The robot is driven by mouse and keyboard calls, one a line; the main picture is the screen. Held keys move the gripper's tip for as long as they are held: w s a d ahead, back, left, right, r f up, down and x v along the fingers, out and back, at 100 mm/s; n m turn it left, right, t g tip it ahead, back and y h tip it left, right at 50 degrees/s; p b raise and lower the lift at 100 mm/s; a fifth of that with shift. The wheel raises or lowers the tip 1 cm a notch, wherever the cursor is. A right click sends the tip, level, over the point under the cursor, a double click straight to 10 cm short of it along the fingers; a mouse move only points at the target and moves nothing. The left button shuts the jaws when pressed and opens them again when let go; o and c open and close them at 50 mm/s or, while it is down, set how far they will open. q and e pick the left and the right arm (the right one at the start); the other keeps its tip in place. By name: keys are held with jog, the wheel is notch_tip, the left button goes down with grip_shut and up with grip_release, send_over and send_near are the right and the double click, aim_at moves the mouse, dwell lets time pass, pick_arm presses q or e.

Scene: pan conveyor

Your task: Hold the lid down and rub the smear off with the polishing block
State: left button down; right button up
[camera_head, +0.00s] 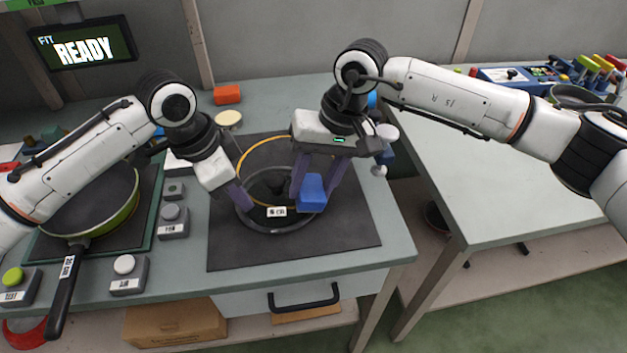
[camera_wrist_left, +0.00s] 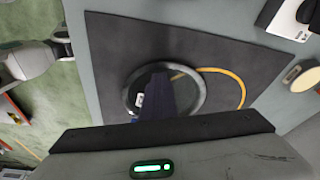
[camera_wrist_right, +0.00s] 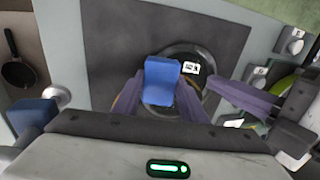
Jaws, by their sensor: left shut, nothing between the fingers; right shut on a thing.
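The lid (camera_head: 262,230) lies on a dark mat, a round dark disc with a grey rim and a small white label. It also shows in the left wrist view (camera_wrist_left: 200,101). My left gripper (camera_head: 244,203) is shut and empty, its fingertips over the lid's left part; I cannot tell whether they press on it. My right gripper (camera_head: 310,190) is shut on the blue polishing block (camera_head: 312,194), which is over the lid's right side and also shows in the right wrist view (camera_wrist_right: 160,80). Whether the block touches the lid is unclear. I cannot make out the smear.
A yellow ring marking (camera_head: 262,138) lies on the dark mat (camera_head: 345,240) partly under the lid. A green pan (camera_head: 100,205) stands at the left, with several push buttons (camera_head: 173,222) between. A screen (camera_head: 85,48) reads READY. The right-hand table (camera_head: 480,180) has a clear front.

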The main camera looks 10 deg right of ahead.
jog(key=shift+a+f, duration=0.1)
jog(key=shift+f, duration=0.25)
jog(key=shift+w, duration=0.1)
jog(key=shift+w+d, duration=0.2)
jog(key=shift+w, duration=1.65)
jog(key=shift+f, duration=0.1)
jog(key=shift+s+a+f, duration=0.1)
jog(key=shift+s+f, duration=0.05)
jog(key=shift+s, duration=0.8)
jog(key=shift+s+a+f, duration=0.1)
jog(key=shift+s, duration=0.8)
jog(key=shift+s+f, duration=0.1)
jog(key=shift+s, duration=0.2)
jog(key=shift+c, duration=0.9)
